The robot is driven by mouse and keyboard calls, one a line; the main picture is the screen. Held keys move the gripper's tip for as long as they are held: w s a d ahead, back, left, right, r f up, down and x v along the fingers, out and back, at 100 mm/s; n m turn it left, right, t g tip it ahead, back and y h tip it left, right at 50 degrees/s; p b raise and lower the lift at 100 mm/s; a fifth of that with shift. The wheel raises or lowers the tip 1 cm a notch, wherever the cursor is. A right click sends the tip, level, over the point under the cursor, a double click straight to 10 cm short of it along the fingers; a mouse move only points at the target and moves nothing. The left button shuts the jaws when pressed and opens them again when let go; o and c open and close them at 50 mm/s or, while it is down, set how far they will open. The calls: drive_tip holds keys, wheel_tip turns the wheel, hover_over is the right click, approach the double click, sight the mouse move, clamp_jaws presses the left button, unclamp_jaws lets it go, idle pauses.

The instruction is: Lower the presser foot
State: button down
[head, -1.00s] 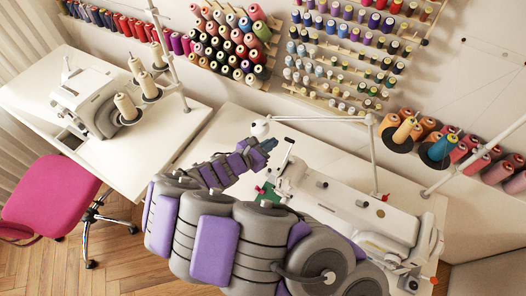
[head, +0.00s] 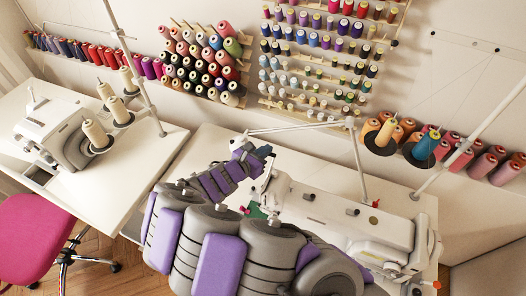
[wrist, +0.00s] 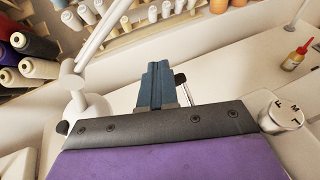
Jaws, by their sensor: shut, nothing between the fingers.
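The white sewing machine (head: 345,215) stands on the white table at the right in the head view. Its presser foot and lever are not clearly visible; my arm covers the machine's lower left end. A small green and red part (head: 256,211) shows by that end. My gripper (head: 264,151) is raised above and left of the machine head. In the wrist view, my gripper's blue fingers (wrist: 157,80) are together and empty, pointing towards the table and wall. A dark bar end (wrist: 180,78) shows just behind them, and a white dial with letters (wrist: 284,113) is at the right.
A white lamp arm (head: 300,127) reaches over the table; its round head (wrist: 72,78) is left of my fingers in the wrist view. A small bottle (wrist: 295,58) stands at the right. Thread racks (head: 330,60) line the wall. A second machine (head: 52,135) is at the left.

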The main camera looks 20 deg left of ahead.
drive_tip(key=shift+f, duration=0.15)
drive_tip(key=f, duration=0.1)
drive_tip(key=f+b, duration=0.1)
drive_tip(key=f, duration=0.1)
drive_tip(key=w+f+b, duration=0.1)
drive_tip(key=f, duration=0.1)
drive_tip(key=shift+d+f, duration=0.1)
drive_tip(key=shift+f, duration=0.15)
idle(0.4)
drive_tip(key=s+r+p, duration=0.3)
drive_tip(key=s+p, duration=0.4)
drive_tip(key=shift+a, duration=0.3)
idle(0.7)
